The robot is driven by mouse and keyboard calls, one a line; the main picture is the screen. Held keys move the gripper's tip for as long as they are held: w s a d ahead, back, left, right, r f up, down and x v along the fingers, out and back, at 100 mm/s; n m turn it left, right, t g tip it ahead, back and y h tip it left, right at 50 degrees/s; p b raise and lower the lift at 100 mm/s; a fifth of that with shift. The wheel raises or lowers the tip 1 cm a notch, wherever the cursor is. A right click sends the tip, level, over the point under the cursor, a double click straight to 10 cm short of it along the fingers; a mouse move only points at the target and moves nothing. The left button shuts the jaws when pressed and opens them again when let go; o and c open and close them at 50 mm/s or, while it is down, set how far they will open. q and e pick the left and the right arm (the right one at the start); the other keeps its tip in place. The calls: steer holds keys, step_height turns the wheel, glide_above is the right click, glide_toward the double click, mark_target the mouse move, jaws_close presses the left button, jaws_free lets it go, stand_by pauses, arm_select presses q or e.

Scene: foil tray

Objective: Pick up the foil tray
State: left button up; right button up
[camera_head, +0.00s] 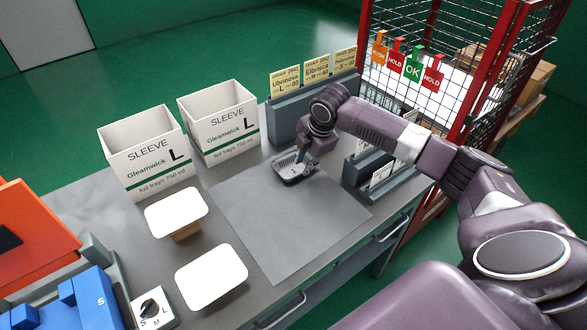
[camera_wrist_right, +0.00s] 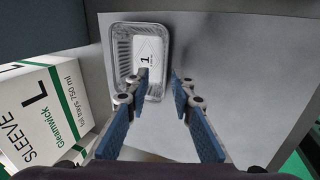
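The foil tray (camera_head: 284,174) is a small, shallow silver tray on the grey mat, near the mat's far edge in the head view. In the right wrist view the tray (camera_wrist_right: 123,62) stands upright, with a white label marked 1 inside it. My right gripper (camera_head: 300,157) reaches down at the tray from above. In the wrist view its blue-padded fingers (camera_wrist_right: 160,78) are apart, one over the inside of the tray and one outside its right wall. I cannot tell whether they touch the wall. My left gripper is not in view.
Two white sleeve boxes marked L (camera_head: 150,160) (camera_head: 218,128) stand left of the mat (camera_head: 290,225). Two white plates (camera_head: 176,212) (camera_head: 211,277) are nearer. A grey card rack (camera_head: 290,120) stands behind, another holder (camera_head: 372,180) at right. The mat's front is clear.

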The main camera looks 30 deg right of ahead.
mark_target(301, 174)
steer(key=x, duration=0.2)
steer(key=p+x, duration=0.1)
steer(key=x, duration=0.2)
steer(key=shift+s+a+f, duration=0.1)
steer(key=shift+s+f, duration=0.05)
steer(key=shift+s, duration=0.05)
steer(key=shift+s, duration=0.1)
steer(key=shift+c, duration=0.2)
jaws_close()
